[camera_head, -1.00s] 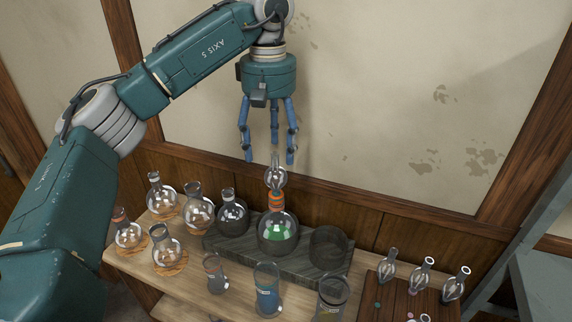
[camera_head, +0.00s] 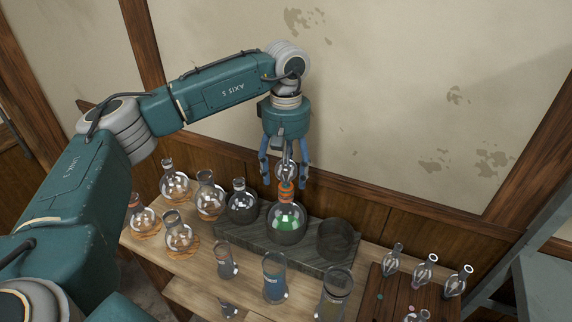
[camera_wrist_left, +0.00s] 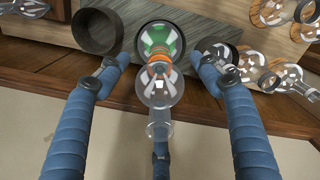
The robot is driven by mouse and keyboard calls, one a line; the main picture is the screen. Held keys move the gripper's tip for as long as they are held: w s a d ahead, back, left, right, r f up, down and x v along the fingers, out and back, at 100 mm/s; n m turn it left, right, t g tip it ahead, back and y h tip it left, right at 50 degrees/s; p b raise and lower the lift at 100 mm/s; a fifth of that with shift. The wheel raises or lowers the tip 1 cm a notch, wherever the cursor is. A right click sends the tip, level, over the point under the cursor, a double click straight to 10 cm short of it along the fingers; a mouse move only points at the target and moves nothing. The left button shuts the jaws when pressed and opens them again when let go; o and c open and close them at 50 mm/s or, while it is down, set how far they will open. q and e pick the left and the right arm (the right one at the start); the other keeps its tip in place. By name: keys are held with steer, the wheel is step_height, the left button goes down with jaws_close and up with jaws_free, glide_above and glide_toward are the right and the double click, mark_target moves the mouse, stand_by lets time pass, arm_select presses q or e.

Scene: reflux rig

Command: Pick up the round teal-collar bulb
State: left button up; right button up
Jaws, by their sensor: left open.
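A round clear bulb (camera_head: 287,172) stands upright on the neck of a flask with green liquid (camera_head: 287,224). An orange band (camera_head: 286,190) circles the joint below it. I cannot make out a teal collar on it. In the left wrist view the bulb (camera_wrist_left: 157,88) lies between my fingers, its clear tube pointing toward the camera. My left gripper (camera_head: 286,182) is open, pointing down from above, with its blue fingers spread around the bulb. I see no clear contact. My right gripper is not in view.
The flask stands on a dark slab (camera_head: 262,250) beside a dark flask (camera_head: 242,207) and an empty dark ring (camera_head: 335,240). Several clear flasks (camera_head: 210,200) crowd the left. Glass cylinders (camera_head: 275,278) stand in front. More bulbs (camera_head: 425,272) stand at the wooden board (camera_head: 372,308) on the right.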

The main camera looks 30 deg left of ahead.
mark_target(287, 147)
arm_select(q)
steer(key=shift+f, duration=0.3)
steer(key=c, duration=1.1)
steer(key=shift+r, duration=0.1)
steer(key=shift+r, duration=0.5)
step_height(287, 147, up, 10)
steer(key=b, duration=0.2)
steer(key=shift+d+f+b, duration=0.1)
steer(key=shift+f+b, duration=0.05)
steer(key=shift+b, duration=0.25)
step_height(287, 147, up, 9)
steer(key=p, duration=0.1)
steer(key=shift+p, duration=0.35)
